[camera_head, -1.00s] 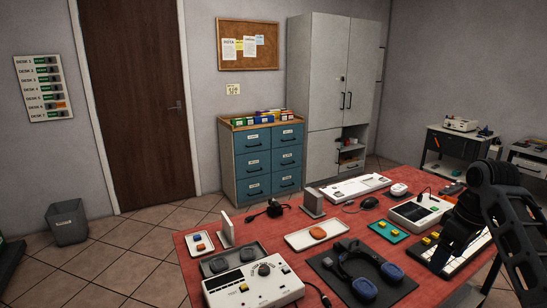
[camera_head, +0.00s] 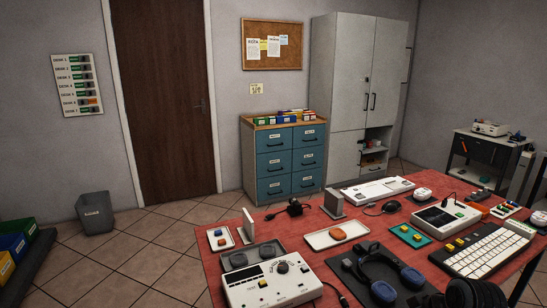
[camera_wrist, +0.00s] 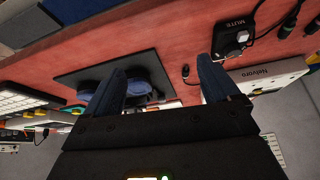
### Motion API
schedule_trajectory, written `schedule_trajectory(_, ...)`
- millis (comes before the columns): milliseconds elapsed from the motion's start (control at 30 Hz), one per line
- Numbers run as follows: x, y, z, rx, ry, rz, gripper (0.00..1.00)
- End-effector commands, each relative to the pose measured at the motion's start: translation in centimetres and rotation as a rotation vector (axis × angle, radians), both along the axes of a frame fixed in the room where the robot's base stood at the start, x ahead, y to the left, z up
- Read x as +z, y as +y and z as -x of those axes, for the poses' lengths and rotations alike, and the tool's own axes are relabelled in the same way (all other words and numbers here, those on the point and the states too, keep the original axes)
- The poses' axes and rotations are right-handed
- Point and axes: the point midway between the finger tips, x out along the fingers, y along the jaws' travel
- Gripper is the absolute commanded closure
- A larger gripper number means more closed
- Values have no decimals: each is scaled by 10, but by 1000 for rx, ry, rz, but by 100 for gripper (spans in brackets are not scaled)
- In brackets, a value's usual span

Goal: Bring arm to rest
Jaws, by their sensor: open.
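My gripper (camera_wrist: 165,88) shows in the wrist view with its two dark fingers spread wide apart and nothing between them. It is above the red table (camera_wrist: 180,50), with the headset (camera_wrist: 150,75) on its dark mat beyond the left finger. In the head view, a black part of my arm (camera_head: 470,293) shows at the bottom edge, in front of the table (camera_head: 290,237). The gripper's fingers are not visible in that view.
The headset (camera_head: 383,290), a white tester box (camera_head: 270,285), a keyboard (camera_head: 482,250) and trays crowd the table. A drawer cabinet (camera_head: 285,160) and tall grey cabinet (camera_head: 340,80) stand behind. A bin (camera_head: 96,213) stands left on open tiled floor.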

Motion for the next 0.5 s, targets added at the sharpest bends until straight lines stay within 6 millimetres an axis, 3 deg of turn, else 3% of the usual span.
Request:
schedule_trajectory(33, -15, 20, 14, -16, -26, -19, 11)
schedule_trajectory(200, -42, 66, 55, -86, -130, -57, 11)
schedule_trajectory(500, -58, 117, 150, -209, -297, -96, 11)
